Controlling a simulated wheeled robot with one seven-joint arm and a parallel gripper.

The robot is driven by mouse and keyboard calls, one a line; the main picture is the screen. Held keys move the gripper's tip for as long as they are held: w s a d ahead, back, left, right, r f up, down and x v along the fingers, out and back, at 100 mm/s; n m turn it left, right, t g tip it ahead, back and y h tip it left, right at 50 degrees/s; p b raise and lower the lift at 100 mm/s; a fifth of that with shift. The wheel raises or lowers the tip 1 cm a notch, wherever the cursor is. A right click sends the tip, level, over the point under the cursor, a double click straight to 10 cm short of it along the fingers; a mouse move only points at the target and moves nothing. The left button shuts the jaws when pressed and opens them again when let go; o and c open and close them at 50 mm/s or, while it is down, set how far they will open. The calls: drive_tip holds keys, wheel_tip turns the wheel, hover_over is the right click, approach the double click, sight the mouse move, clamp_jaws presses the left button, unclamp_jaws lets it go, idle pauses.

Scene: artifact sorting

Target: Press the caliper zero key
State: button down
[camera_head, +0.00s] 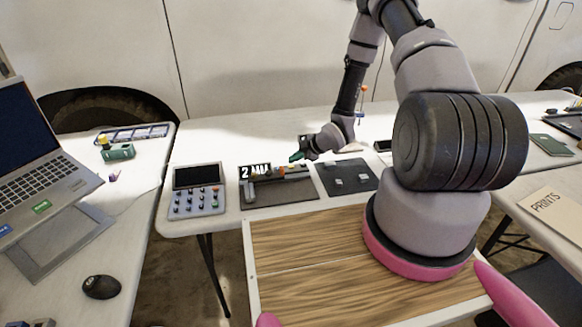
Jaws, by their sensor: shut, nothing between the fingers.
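A grey device with a dark screen and several small keys (197,203) lies on the white table, left of centre. Next to it is a dark mat (290,195) with a "2 MM" card (254,171) at its back. A long grey tool with an orange part (283,170), perhaps the caliper, lies along the back of the mat. A grey block stands at the mat's left side. I cannot make out which key is the zero key. My gripper (296,157) is shut and empty, over the back of the mat near the tool, apart from the grey keyed device. Whether it touches the tool is unclear.
A second dark mat (354,186) with small grey pieces lies to the right. A laptop (45,165), a mouse (101,287) and a green item (118,152) are on the left table. A "PRINTS" folder (553,207) lies at right. My arm hides part of the table.

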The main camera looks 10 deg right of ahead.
drive_tip(key=shift+f, duration=0.35)
drive_tip(key=shift+f, duration=0.35)
idle(0.5)
drive_tip(key=shift+r, duration=0.8)
drive_tip(key=shift+r, duration=0.1)
drive_tip(key=shift+r, duration=2.4)
